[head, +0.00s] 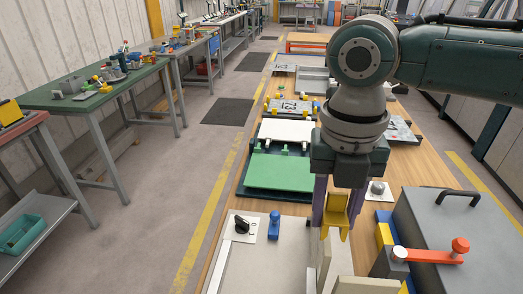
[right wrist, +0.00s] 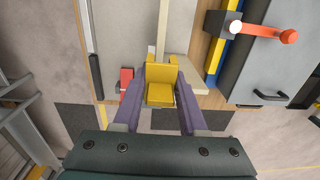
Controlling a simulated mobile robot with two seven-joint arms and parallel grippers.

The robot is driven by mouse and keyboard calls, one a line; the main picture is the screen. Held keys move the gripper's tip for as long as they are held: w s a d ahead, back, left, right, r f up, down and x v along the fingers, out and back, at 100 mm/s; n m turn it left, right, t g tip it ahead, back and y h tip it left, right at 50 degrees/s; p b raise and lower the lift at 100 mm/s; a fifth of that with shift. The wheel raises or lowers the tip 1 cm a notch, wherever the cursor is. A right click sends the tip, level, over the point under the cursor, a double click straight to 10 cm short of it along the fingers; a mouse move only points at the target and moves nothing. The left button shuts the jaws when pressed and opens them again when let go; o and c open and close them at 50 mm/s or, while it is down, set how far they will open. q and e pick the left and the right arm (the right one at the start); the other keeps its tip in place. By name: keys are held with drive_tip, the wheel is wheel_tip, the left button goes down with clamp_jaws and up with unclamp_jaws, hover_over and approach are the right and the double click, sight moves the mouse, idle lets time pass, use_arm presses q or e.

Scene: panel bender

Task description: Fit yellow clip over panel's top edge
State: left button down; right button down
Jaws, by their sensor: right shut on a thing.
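My right gripper (head: 334,212) has purple fingers and is shut on the yellow clip (head: 335,208). In the right wrist view the clip (right wrist: 160,90) sits between the two fingertips. A thin upright cream panel (head: 325,262) stands just below the clip in the head view. In the right wrist view its narrow top edge (right wrist: 163,28) runs away from the clip, roughly in line with it. I cannot tell whether the clip touches the panel. My left gripper is not in view.
A grey box with a black handle (head: 443,225) and an orange-red lever (head: 435,254) stand close on the right. A black knob (head: 241,225) and a blue peg (head: 274,226) are at the left. A green bender model (head: 278,172) lies behind. Floor left of the bench is open.

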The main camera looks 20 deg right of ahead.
sight(327, 240)
drive_tip(key=shift+p, duration=0.3)
idle(0.4)
drive_tip(key=shift+f, duration=0.15)
idle(0.3)
drive_tip(key=shift+f+b, duration=0.75)
drive_tip(key=shift+f, duration=0.2)
idle(0.3)
idle(0.4)
drive_tip(key=shift+f, duration=0.55)
idle(0.4)
drive_tip(key=shift+f+b, duration=0.5)
idle(0.3)
drive_tip(key=shift+f+b, duration=0.6)
drive_tip(key=shift+f, duration=0.3)
idle(0.6)
